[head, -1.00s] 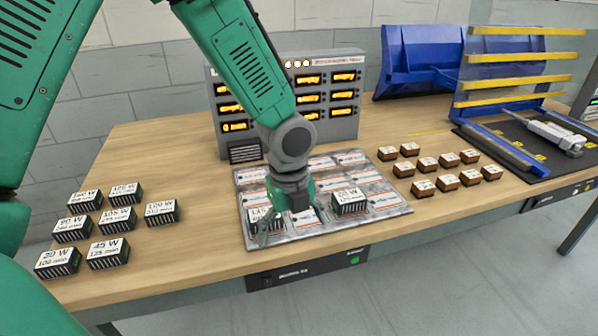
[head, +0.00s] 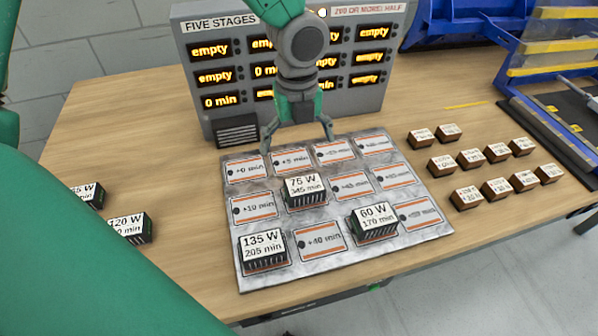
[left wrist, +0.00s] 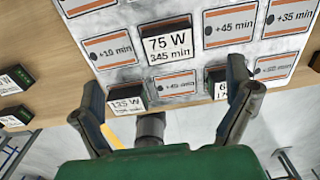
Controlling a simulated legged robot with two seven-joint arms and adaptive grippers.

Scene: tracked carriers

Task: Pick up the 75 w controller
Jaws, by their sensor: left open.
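The 75 W controller (head: 305,191), a black finned block with a white label reading 345 min, sits on the metal plate (head: 300,275) in its middle row. My left gripper (head: 298,144) is open and empty, its fingers spread beyond the block toward the display, apart from it in the picture. In the left wrist view, the 75 W controller (left wrist: 168,45) lies ahead of the open left fingers (left wrist: 170,95), roughly between them. The height of the fingers above the plate is hard to tell. My right gripper is not in view.
A 135 W controller (head: 263,251) and a 60 W controller (head: 373,222) stand on the plate's front row. A lit display box (head: 218,124) stands behind. Several small brown blocks (head: 497,188) are at right, and more controllers (head: 130,228) at left, partly hidden by my green arm.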

